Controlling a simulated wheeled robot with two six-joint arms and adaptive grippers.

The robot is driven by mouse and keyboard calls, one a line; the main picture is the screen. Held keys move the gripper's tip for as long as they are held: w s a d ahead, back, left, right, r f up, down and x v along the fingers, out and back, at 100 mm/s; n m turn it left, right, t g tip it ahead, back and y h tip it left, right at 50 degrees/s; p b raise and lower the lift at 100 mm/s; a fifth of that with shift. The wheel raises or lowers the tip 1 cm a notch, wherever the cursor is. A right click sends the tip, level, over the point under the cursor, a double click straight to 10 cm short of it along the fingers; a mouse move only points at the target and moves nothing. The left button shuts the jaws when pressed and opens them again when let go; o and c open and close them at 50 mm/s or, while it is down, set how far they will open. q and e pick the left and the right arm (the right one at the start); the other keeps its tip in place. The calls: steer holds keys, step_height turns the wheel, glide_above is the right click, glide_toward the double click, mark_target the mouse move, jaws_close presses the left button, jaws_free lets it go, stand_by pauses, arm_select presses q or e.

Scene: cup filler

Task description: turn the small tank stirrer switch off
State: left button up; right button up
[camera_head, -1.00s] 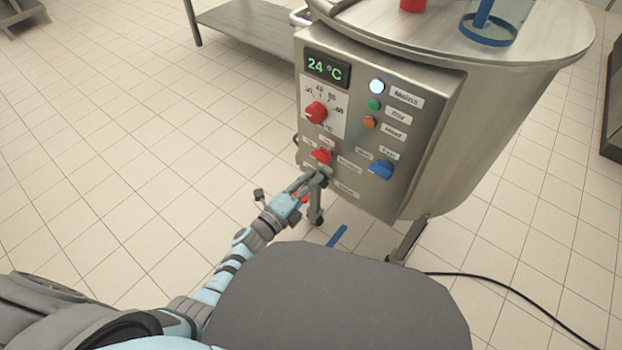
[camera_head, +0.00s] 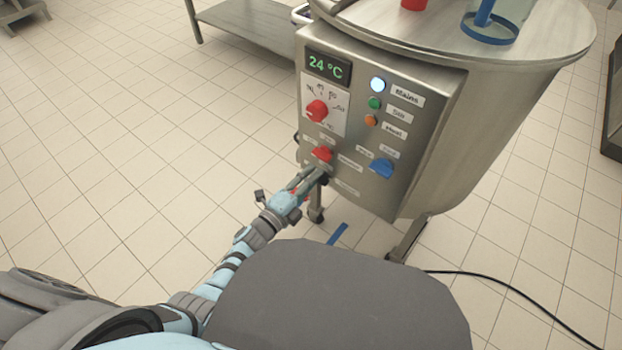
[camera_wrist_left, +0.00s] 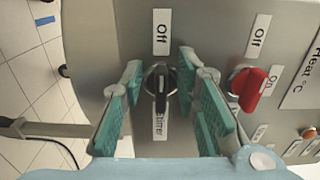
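The stirrer switch is a black knob (camera_wrist_left: 160,82) on the steel control panel (camera_head: 430,110), under an "Off" label and above a partly readable label ending like "stirrer" in the left wrist view. Its bar stands about upright in that view. My left gripper (camera_wrist_left: 160,88) is open, with one teal-padded finger on each side of the knob and small gaps between. In the head view my left gripper (camera_head: 318,175) reaches the lower left of the panel and covers the knob. My right gripper is not in view.
A red switch (camera_wrist_left: 250,88) sits close beside the right finger; it also shows in the head view (camera_head: 321,154). A blue switch (camera_head: 381,169) is to its right, and a red dial (camera_head: 316,111) is above. The mains lamp (camera_head: 377,85) glows white. A cable (camera_head: 500,285) lies on the floor.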

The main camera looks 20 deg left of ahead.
arm_select(q)
steer(key=v, duration=1.2)
steer(key=shift+f, duration=0.1)
